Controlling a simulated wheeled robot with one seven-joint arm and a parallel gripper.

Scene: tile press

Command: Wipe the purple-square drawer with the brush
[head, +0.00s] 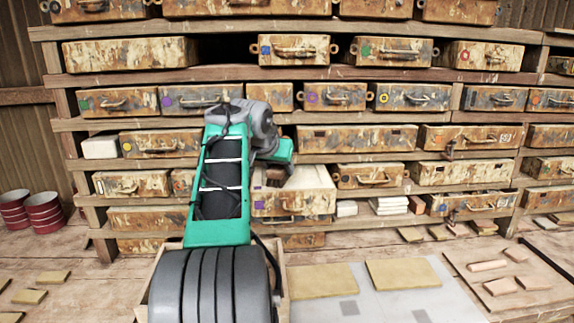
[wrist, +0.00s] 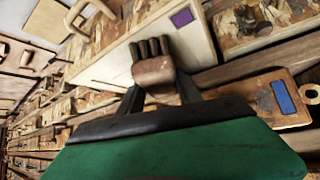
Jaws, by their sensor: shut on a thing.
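My gripper (wrist: 158,90) is shut on the brush (wrist: 155,75), which has a brown body and dark bristles. The bristles lie over the pale face of the purple-square drawer (wrist: 115,60) in the wrist view. I cannot tell whether they touch it. The purple square (wrist: 182,18) shows to the right of the bristles, and a handle (wrist: 88,14) shows to the left. In the head view the brush (head: 275,178) is over a pale-topped drawer (head: 312,182) that sticks out of the rack. My arm hides part of this drawer, and my fingertips are hard to see there.
Rusty drawers fill the wooden rack; one with a blue square (wrist: 284,98) is close to my gripper. Pale blocks (head: 347,208) lie right of the pale-topped drawer. Red buckets (head: 43,212) stand at left. Tiles (head: 403,273) lie on the surface in front.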

